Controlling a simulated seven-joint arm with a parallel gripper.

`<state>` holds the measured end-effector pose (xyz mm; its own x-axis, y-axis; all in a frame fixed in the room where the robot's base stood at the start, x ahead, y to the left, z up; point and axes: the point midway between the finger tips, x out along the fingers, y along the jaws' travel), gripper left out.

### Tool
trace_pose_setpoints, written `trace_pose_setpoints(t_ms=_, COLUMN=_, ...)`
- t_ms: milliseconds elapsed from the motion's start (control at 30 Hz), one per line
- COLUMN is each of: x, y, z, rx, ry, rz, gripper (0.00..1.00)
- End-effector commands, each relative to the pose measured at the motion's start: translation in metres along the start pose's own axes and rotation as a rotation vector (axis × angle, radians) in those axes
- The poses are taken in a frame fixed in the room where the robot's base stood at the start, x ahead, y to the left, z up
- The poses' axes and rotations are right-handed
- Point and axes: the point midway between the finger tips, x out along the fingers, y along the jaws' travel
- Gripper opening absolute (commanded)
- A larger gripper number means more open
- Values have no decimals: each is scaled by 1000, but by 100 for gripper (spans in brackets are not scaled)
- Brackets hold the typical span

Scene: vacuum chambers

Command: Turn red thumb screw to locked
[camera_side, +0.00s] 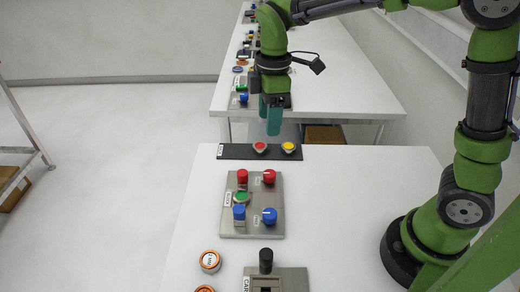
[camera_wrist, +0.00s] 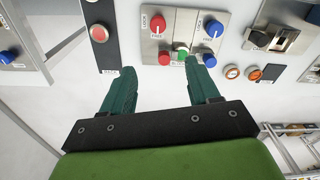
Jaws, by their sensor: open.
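The red thumb screw (camera_side: 269,177) is a round red knob at the back right of a grey metal panel (camera_side: 262,205). It also shows near the top of the wrist view (camera_wrist: 158,24), with LOCK and FREE labels around it. A white mark shows on it, but I cannot tell exactly where it points. My gripper (camera_side: 269,125) is open and empty, with teal fingers pointing down, high above the table behind the panel. In the wrist view the open fingers (camera_wrist: 160,75) are apart from the screw.
The panel also bears a red cylinder (camera_side: 243,177), a green button (camera_side: 241,197), a blue cylinder (camera_side: 239,216) and a blue knob (camera_side: 269,216). A black strip (camera_side: 233,152) with red and yellow buttons lies behind. Orange-rimmed jars (camera_side: 210,261) and a card fixture (camera_side: 290,280) are in front.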

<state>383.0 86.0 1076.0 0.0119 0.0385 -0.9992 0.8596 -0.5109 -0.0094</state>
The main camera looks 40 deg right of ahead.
Motion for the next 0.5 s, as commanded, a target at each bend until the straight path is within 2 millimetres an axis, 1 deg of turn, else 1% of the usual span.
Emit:
trace_pose_setpoints(t_ms=67, x=6, y=0, z=4, rx=-12, ry=-37, rz=5, gripper=60)
trace_pose_setpoints(t_ms=167, x=14, y=0, z=6, rx=-14, ry=-46, rz=7, gripper=60)
trace_pose_setpoints(t_ms=267, x=27, y=0, z=7, rx=-12, ry=-46, rz=5, gripper=60)
trace_pose_setpoints(t_ms=500, x=79, y=0, z=9, rx=-14, ry=-45, rz=4, gripper=60)
